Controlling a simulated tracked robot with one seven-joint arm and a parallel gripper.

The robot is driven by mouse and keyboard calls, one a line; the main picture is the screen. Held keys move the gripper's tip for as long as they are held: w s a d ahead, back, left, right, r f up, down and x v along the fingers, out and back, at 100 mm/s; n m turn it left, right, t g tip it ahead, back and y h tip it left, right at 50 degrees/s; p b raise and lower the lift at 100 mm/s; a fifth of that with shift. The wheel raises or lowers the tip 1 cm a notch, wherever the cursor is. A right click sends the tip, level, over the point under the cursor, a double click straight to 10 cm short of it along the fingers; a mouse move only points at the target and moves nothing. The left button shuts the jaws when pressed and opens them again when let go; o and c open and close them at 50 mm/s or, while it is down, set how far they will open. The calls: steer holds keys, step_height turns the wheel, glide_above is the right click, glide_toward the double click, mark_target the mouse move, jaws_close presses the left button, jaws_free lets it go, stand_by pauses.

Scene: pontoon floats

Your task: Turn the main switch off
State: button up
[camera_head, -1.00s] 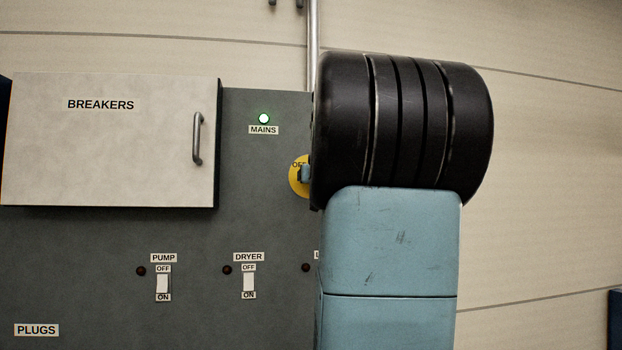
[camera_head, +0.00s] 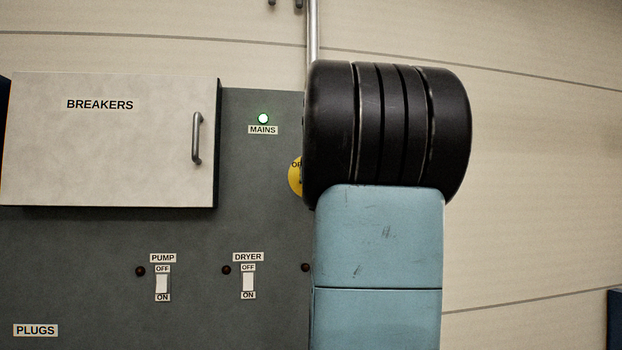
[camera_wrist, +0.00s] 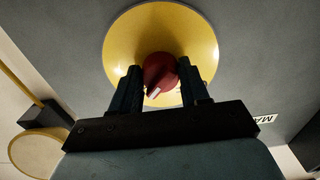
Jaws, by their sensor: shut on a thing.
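The main switch is a red knob (camera_wrist: 160,72) on a round yellow plate (camera_wrist: 190,35) in the wrist view. My gripper (camera_wrist: 163,84) is shut on the red knob, with one dark finger on each side of it. A pale mark shows on the knob's end, between the fingers. In the head view only the left edge of the yellow plate (camera_head: 295,178) shows, with part of an OFF label; my arm hides the knob. The green MAINS lamp (camera_head: 263,118) above it is lit.
The grey panel (camera_head: 245,225) carries the PUMP switch (camera_head: 162,283), the DRYER switch (camera_head: 248,282) and small dark lamps. A closed BREAKERS door (camera_head: 110,140) with a handle (camera_head: 197,138) juts out at the left. The wall (camera_head: 540,200) to the right is bare.

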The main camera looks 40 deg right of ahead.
steer(key=shift+a, duration=0.1)
steer(key=shift+c, duration=0.8)
steer(key=shift+n, duration=0.4)
steer(key=n, duration=0.8)
steer(key=shift+r, duration=0.15)
steer(key=n, duration=0.5)
steer(key=shift+n, duration=0.3)
steer(key=shift+w+n, duration=0.1)
steer(key=shift+n, duration=1.7)
